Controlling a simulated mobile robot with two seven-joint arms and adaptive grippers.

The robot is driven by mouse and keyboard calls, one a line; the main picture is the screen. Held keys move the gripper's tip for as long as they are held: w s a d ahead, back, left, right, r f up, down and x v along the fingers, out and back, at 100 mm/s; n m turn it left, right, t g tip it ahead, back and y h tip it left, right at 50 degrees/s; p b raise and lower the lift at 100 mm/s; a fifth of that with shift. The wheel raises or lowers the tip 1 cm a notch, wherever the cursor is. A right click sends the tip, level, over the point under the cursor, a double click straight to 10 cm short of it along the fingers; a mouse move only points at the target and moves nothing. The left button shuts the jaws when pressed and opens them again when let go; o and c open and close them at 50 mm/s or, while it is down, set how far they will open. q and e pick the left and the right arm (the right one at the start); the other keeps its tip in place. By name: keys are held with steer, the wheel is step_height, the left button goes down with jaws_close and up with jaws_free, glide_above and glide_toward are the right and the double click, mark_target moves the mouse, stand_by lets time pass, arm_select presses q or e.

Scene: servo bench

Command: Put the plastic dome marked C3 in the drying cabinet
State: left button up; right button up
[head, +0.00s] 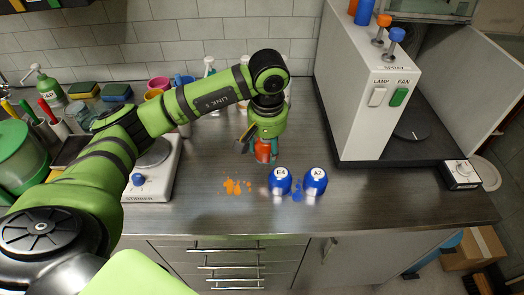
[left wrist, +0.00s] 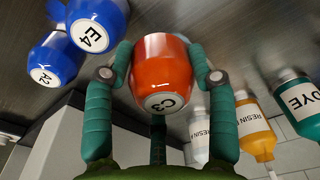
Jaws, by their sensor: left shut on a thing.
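The orange-red dome marked C3 (left wrist: 163,70) is between the green fingers of my left gripper (left wrist: 160,76), which is shut on it. In the head view the dome (head: 263,151) shows below the left gripper (head: 264,148), over the middle of the bench. I cannot tell whether it touches the bench. The white drying cabinet (head: 353,100) stands to the right, with LAMP and FAN switches on its front. Its right side looks open, with a dark floor and a round disc (head: 411,131) inside. My right gripper is not in view.
Two blue domes, E4 (head: 279,186) and A2 (head: 315,186), stand in front of the held dome. Orange splashes (head: 237,186) mark the bench. A white stirrer (head: 153,185) is at left. A small dial box (head: 461,174) sits at the right edge. Bottles (left wrist: 252,120) stand behind.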

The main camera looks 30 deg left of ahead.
mark_target(262, 165)
arm_select(q)
steer(key=shift+w+a+f, duration=0.1)
steer(key=shift+a+f, duration=0.35)
steer(key=shift+a, duration=0.3)
step_height(262, 165, down, 4)
steer(key=shift+f+p, duration=0.1)
steer(key=shift+p, duration=0.85)
steer(key=shift+f, duration=0.1)
steer(key=o, duration=0.9)
